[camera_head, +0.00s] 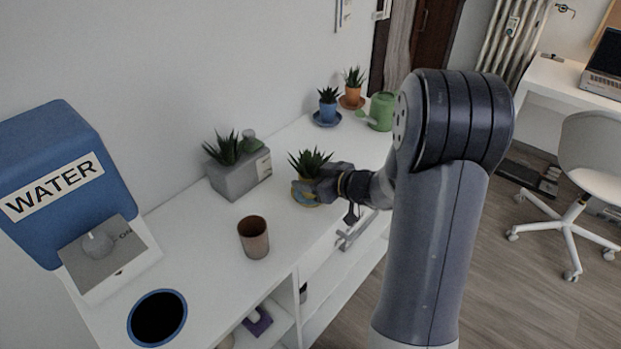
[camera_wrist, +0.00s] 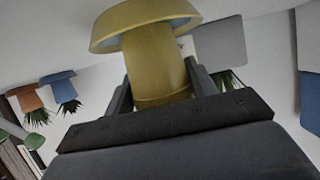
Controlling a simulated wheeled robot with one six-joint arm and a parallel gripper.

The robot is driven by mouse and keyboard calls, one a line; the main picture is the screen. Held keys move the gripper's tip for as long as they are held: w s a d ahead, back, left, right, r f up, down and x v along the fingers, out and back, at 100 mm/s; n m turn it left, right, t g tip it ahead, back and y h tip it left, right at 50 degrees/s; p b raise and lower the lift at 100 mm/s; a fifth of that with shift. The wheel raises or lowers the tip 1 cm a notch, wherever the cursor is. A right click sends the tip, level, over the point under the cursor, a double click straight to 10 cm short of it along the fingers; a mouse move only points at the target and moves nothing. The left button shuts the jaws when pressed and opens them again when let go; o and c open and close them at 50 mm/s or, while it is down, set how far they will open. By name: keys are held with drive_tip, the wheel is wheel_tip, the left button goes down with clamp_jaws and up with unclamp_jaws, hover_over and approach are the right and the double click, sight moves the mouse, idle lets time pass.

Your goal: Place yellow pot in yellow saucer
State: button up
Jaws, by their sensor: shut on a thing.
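The yellow pot (camera_head: 299,187) with a spiky green plant is near the front edge of the white shelf desk. My gripper (camera_head: 312,186) comes in from the right and is shut on the pot. In the wrist view, which looks upside down, the pot (camera_wrist: 157,75) sits between the two fingers. The yellow saucer (camera_wrist: 110,32) is at the pot's base there, and the base end is hidden inside its rim. In the head view the saucer (camera_head: 306,204) shows only partly under the pot and gripper. I cannot tell whether the pot's base touches the saucer's floor.
A grey planter (camera_head: 240,178) stands behind and left of the pot. A brown cup (camera_head: 253,237) and a blue water dispenser (camera_head: 70,185) are further left. A blue pot (camera_head: 328,108), an orange pot (camera_head: 353,92) and a green watering can (camera_head: 382,111) stand at the far end.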

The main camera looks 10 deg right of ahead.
drive_tip(key=shift+f, duration=0.15)
drive_tip(key=o, duration=1.1)
drive_tip(key=shift+s+d+r, duration=0.25)
drive_tip(key=shift+r, duration=0.1)
drive_tip(key=p+v, duration=0.2)
drive_tip(key=v, duration=0.9)
drive_tip(key=shift+s, duration=0.15)
